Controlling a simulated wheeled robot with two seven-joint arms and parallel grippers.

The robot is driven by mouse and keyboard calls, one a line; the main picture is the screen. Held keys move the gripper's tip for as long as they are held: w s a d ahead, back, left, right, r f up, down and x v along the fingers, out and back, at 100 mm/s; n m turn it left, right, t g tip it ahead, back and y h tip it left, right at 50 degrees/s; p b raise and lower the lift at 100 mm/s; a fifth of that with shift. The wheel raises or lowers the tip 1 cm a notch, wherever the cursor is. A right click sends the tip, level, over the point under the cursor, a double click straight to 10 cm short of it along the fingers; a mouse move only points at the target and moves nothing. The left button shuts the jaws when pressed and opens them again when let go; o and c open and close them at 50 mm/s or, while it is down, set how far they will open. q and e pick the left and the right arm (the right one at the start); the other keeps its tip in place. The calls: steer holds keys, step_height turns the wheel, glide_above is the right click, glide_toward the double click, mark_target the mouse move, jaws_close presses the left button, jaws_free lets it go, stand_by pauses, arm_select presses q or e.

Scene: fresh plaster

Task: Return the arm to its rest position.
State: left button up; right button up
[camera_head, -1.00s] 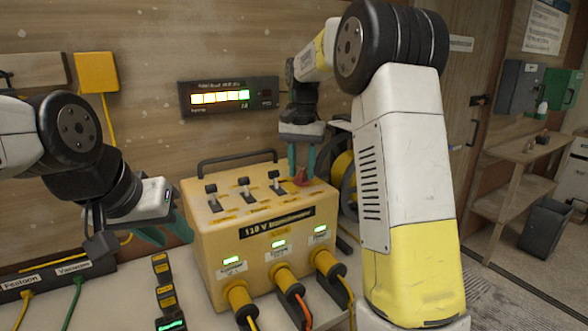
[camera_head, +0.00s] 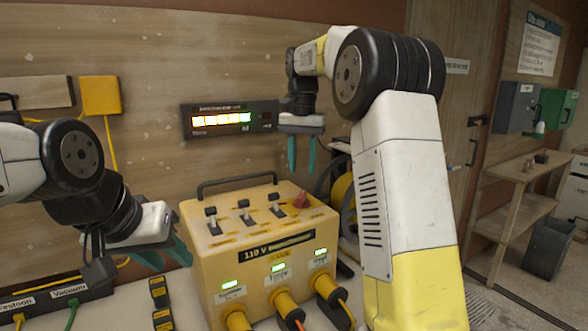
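My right gripper (camera_head: 301,156) is in the air above the back right of the yellow 110 V box (camera_head: 212,262). Its two green fingers point down, apart and with nothing between them. The red knob (camera_head: 301,200) on the box top is below the fingers and clear of them. My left gripper (camera_head: 166,256) is at the left side of the box, its green fingers pointing down and to the right. Its fingers look apart, with nothing seen between them.
The box has three switches (camera_head: 244,207), three green lights and yellow plugs in front. A lit display (camera_head: 222,120) hangs on the wall behind. A labelled strip (camera_head: 45,303) lies at left. A wooden shelf (camera_head: 516,170) stands at far right.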

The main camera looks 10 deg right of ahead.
steer(key=shift+s+d+r, duration=0.15)
steer(key=shift+s, duration=0.15)
steer(key=s+f+n+t+y, duration=0.1)
steer(key=s+f+n+t, duration=0.1)
steer(key=s, duration=1.1)
steer(key=s+d+f+n+t+y, duration=0.1)
steer(key=s+f+n+t, duration=0.2)
steer(key=s, duration=1.1)
steer(key=shift+s+d+f+t, duration=0.15)
steer(key=shift+d+f+t, duration=0.15)
steer(key=shift+f+t, duration=0.4)
